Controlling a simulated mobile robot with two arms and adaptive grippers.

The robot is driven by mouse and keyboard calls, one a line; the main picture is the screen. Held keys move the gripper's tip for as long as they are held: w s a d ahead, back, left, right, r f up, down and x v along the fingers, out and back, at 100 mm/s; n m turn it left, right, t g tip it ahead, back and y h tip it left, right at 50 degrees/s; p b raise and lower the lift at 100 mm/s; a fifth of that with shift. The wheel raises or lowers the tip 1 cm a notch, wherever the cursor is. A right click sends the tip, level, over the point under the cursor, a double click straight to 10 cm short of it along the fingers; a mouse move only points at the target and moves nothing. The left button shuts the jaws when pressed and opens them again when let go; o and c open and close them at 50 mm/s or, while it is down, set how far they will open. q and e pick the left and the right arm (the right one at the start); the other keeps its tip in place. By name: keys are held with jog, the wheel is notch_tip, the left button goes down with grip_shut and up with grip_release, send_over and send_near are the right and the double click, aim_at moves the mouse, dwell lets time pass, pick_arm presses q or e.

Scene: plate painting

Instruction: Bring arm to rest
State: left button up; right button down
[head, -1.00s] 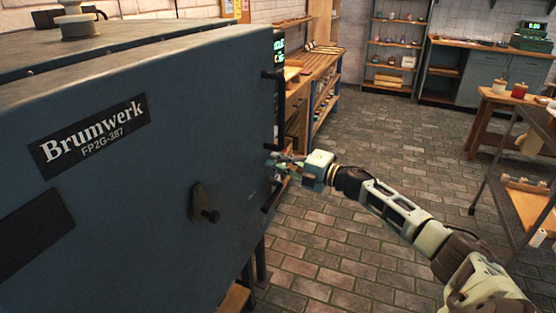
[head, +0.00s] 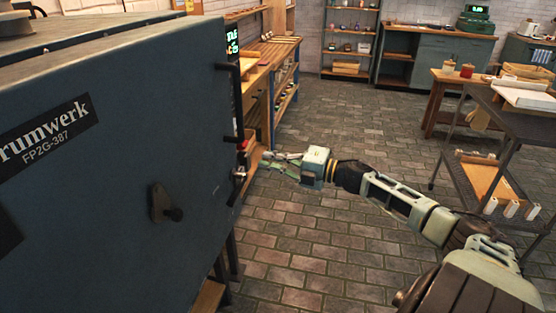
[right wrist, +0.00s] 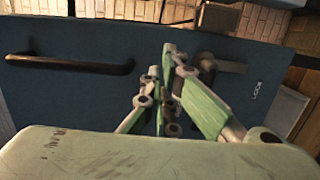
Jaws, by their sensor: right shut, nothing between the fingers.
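My right gripper (head: 268,160) is shut and empty in the head view, just right of the kiln-like blue cabinet (head: 120,130) marked "Brumwerk FP2G-387". A small gap shows between its fingertips and the cabinet's front edge. In the right wrist view the green-sided fingers (right wrist: 168,70) are together in front of the blue cabinet front. A dark bar handle (right wrist: 70,64) is at the left there, and the word "LOCK" is printed at the right. My left gripper is not in view.
A grey cart (head: 510,120) with trays stands at the right. A wooden workbench (head: 268,55) runs behind the cabinet. Shelves (head: 350,40) and a blue-grey counter (head: 430,62) line the back wall. The brick floor (head: 330,120) between them is clear.

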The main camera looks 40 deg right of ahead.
jog(key=shift+v, duration=1)
